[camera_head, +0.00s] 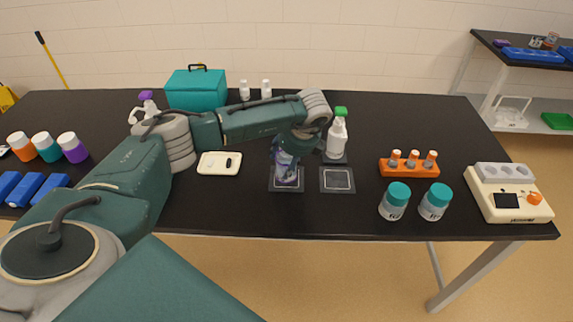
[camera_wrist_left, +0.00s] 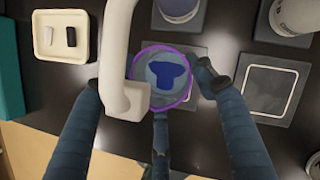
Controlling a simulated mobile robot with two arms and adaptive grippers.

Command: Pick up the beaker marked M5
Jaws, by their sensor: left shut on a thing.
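A clear beaker with a purple rim (camera_head: 288,177) stands upright at a square dark mat (camera_head: 273,186) near the table's front edge. My left gripper (camera_head: 297,150) comes down on it from above and is shut on its upper part. In the left wrist view the purple-rimmed beaker (camera_wrist_left: 163,78) sits between the dark fingers of my left gripper (camera_wrist_left: 155,88), with blue showing inside. A marking M5 cannot be read. I cannot tell whether the beaker touches the mat. My right gripper is not in view.
A cream tray (camera_head: 219,163) is at left. An orange rack (camera_head: 408,167) and teal-lidded jars (camera_head: 395,201) stand right. A white curved bar (camera_wrist_left: 119,55) passes close beside the beaker.

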